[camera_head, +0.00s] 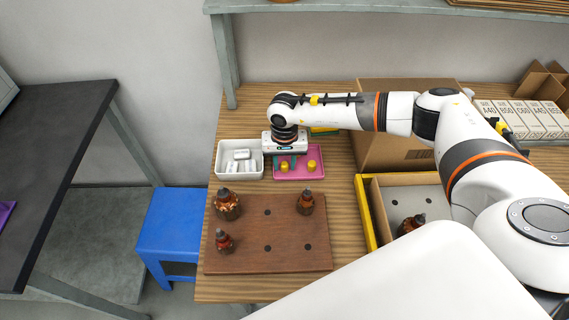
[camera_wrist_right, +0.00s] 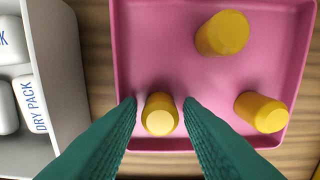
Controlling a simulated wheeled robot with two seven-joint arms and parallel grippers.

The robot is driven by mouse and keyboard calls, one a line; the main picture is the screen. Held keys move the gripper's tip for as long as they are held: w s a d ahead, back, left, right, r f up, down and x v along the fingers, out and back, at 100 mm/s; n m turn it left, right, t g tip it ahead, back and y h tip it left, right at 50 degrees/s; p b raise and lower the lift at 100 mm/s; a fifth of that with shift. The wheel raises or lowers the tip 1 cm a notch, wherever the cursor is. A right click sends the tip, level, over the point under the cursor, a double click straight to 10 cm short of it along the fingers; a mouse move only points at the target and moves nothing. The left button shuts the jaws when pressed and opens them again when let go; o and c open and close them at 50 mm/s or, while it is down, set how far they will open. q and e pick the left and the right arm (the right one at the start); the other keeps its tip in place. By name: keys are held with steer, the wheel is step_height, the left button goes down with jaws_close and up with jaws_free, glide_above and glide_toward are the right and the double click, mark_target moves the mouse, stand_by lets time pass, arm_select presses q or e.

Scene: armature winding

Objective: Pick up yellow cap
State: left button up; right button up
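The pink tray (camera_head: 300,177) lies on the wooden table. In the right wrist view it holds three yellow caps: one (camera_wrist_right: 160,114) near its lower edge, one (camera_wrist_right: 222,33) higher up and one (camera_wrist_right: 261,111) at the right. My right gripper (camera_wrist_right: 159,102) is open, one green finger on each side of the lower cap, with gaps between fingers and cap. In the head view the right gripper (camera_head: 285,158) points down over the tray, partly hiding it. Caps also show there beside the gripper (camera_head: 311,166). My left gripper is not in view.
A white bin (camera_head: 219,171) with white packs stands left of the tray. A brown board (camera_head: 268,266) with several dark-tipped parts lies in front. A cardboard box (camera_head: 375,138) and a yellow-edged box (camera_head: 364,215) stand to the right.

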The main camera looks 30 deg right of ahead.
steer(key=shift+c, duration=0.5)
jaws_close()
